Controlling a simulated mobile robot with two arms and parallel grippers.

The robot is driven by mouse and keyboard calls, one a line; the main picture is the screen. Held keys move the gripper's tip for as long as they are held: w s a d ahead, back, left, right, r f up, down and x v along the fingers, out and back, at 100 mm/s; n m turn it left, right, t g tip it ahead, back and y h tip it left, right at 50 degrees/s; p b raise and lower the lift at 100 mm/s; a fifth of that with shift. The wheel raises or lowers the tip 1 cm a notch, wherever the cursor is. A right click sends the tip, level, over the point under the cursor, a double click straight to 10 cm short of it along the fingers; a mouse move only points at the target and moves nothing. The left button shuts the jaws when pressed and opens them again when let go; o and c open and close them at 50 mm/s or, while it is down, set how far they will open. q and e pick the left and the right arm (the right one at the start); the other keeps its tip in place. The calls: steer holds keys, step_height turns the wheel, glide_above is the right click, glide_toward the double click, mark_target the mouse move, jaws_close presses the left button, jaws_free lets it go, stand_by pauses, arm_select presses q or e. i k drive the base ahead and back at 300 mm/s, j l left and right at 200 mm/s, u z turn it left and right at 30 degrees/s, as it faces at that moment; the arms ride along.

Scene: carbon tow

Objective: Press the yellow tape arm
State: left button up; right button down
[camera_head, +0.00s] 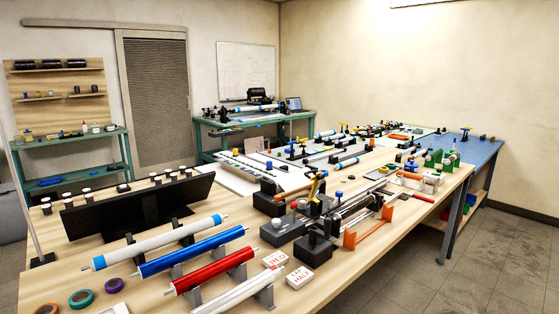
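Neither of my grippers shows in the head view.
White, blue and red rollers (212,271) lie on supports at the near left, beside a long black panel (138,205). Colored tape rings (80,299) lie at the front left. An orange bracket (368,226) stands right of the black blocks. The table's front right is clear.

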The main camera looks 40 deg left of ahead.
mark_target(319, 176)
steer(key=i+u, duration=0.3)
steer(key=u, duration=0.15)
steer(key=i+l+u, duration=0.1)
steer(key=i+u, duration=0.3)
steer(key=i+l+u, duration=0.15)
steer(key=u, duration=0.3)
steer(key=i+l+u, duration=0.5)
steer(key=l+u, duration=0.15)
steer(key=u, duration=0.2)
